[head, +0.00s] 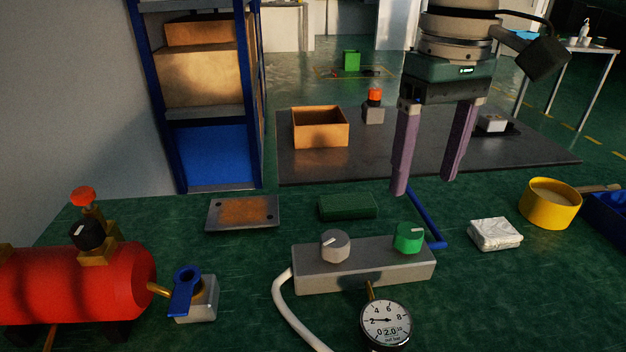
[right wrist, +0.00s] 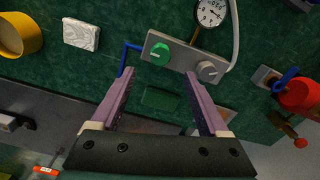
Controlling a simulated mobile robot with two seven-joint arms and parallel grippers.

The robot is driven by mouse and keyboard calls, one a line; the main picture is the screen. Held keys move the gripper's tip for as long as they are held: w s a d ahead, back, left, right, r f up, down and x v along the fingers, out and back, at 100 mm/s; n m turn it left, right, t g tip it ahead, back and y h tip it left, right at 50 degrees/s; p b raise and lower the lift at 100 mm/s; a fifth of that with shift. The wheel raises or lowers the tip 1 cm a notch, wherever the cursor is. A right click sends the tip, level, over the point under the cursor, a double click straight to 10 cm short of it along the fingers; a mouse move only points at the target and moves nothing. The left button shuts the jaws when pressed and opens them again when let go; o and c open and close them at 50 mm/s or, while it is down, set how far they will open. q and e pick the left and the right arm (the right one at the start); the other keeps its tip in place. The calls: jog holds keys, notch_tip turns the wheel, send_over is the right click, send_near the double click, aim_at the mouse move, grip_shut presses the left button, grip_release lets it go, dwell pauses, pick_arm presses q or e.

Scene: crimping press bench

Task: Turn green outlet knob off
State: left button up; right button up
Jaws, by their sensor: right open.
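The green outlet knob (head: 408,238) sits on the right end of a grey manifold block (head: 350,271), with a pale pointer mark on its top. A grey knob (head: 335,246) sits on the block's left part. The green knob also shows in the right wrist view (right wrist: 160,54), beyond the fingertips. My right gripper (head: 423,187) is open and empty, its two purple fingers pointing down above and behind the block, apart from the knob. In the right wrist view the open fingers (right wrist: 162,92) have the block ahead of them. My left gripper is not in view.
A pressure gauge (head: 386,322) hangs at the block's front, with a white hose at its left. A red tank (head: 75,285) and a blue-handled valve (head: 186,292) stand left. A green block (head: 347,207), white packet (head: 495,234) and yellow bowl (head: 550,204) lie around.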

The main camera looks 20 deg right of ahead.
aim_at(411, 231)
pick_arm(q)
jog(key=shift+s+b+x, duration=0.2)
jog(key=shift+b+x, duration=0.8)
pick_arm(e)
notch_tip(411, 231, down, 9)
jog(key=shift+r, duration=0.15)
grip_shut()
